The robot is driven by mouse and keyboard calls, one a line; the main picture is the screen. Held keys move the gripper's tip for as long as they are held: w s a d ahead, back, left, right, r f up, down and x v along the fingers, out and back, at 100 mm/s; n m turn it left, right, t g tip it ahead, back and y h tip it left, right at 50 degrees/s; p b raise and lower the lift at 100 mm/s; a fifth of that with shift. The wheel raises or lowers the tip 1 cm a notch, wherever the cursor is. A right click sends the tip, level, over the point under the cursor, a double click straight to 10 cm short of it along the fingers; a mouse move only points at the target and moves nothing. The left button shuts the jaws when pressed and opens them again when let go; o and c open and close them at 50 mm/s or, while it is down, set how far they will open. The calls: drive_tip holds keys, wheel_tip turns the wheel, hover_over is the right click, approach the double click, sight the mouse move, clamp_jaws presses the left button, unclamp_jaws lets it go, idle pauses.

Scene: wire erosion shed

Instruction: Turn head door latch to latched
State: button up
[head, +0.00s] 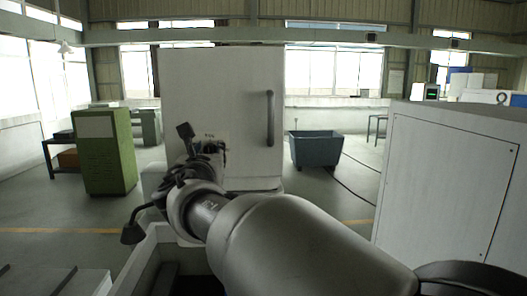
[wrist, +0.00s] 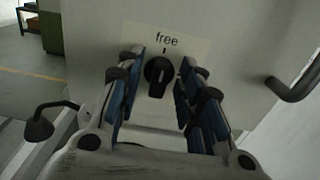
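The head door latch is a black rotary knob (wrist: 158,70) on a pale panel in the wrist view. A white label (wrist: 168,40) reading "free" and a short tick sit just above it. The knob's narrower part points downward. My gripper (wrist: 161,64) is open, with one blue-padded finger on each side of the knob. Gaps show between the pads and the knob, so it does not look gripped. In the head view my gripper (head: 208,147) is at the lower left of the white door (head: 215,85) and hides the knob.
A dark vertical handle (head: 270,118) stands out from the door at right; it also shows in the wrist view (wrist: 296,86). A green cabinet (head: 104,155) stands left, a grey bin (head: 315,148) right of the door, and a large grey cabinet (head: 445,180) near right.

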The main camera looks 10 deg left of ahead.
clamp_jaws()
idle(0.3)
drive_tip(key=shift+f+m+b, duration=0.1)
drive_tip(key=shift+m+b, duration=0.3)
drive_tip(key=shift+b, duration=0.1)
drive_tip(key=shift+d+f+m+b, duration=0.1)
drive_tip(key=shift+m+b, duration=3.45)
drive_tip(key=shift+m, duration=0.75)
drive_tip(key=shift+d+m+b, duration=0.1)
drive_tip(key=shift+m+b, duration=3.45)
drive_tip(key=shift+m, duration=0.75)
